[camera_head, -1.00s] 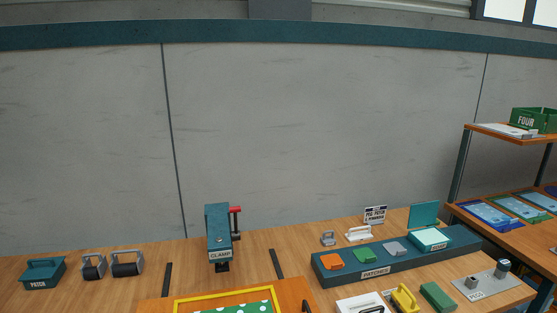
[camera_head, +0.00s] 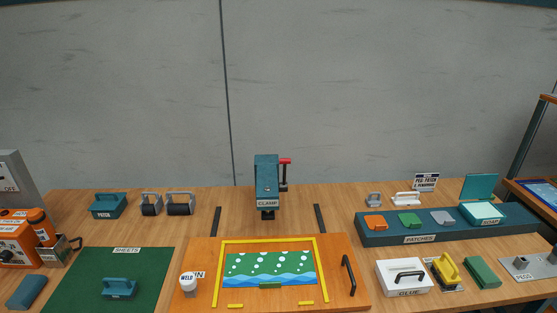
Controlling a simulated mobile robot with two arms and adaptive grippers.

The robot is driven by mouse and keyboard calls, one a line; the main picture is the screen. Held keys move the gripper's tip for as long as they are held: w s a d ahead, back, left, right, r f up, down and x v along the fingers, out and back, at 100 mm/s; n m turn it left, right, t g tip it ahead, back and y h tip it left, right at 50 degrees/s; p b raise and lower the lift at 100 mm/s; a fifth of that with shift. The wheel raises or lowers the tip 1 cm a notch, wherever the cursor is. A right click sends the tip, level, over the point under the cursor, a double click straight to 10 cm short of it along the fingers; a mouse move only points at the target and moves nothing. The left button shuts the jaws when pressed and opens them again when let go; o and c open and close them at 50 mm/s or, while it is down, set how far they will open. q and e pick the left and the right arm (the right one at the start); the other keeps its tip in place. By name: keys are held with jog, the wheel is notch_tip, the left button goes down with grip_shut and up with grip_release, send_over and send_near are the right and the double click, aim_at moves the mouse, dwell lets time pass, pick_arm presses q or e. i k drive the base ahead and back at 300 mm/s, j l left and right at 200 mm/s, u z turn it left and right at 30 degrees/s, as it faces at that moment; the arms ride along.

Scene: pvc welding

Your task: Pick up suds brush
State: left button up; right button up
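A yellow-handled tool (camera_head: 446,268), which looks like the suds brush, sits on the wooden table at the right. It stands between a white box labelled GLUE (camera_head: 402,277) and a green block (camera_head: 482,271). Its bristles and base are too small to make out. Neither of my grippers is in view, and nothing touches the yellow-handled tool.
An orange board (camera_head: 205,253) with a yellow frame and a bubble-pattern sheet lies at centre. Behind it stands a teal clamp (camera_head: 267,182). A teal PATCHES tray (camera_head: 375,233) lies behind the yellow-handled tool. A green SHEETS mat (camera_head: 90,275) and an orange machine (camera_head: 18,240) are at left.

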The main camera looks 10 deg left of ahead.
aim_at(120, 288)
jog(key=u, duration=1.55)
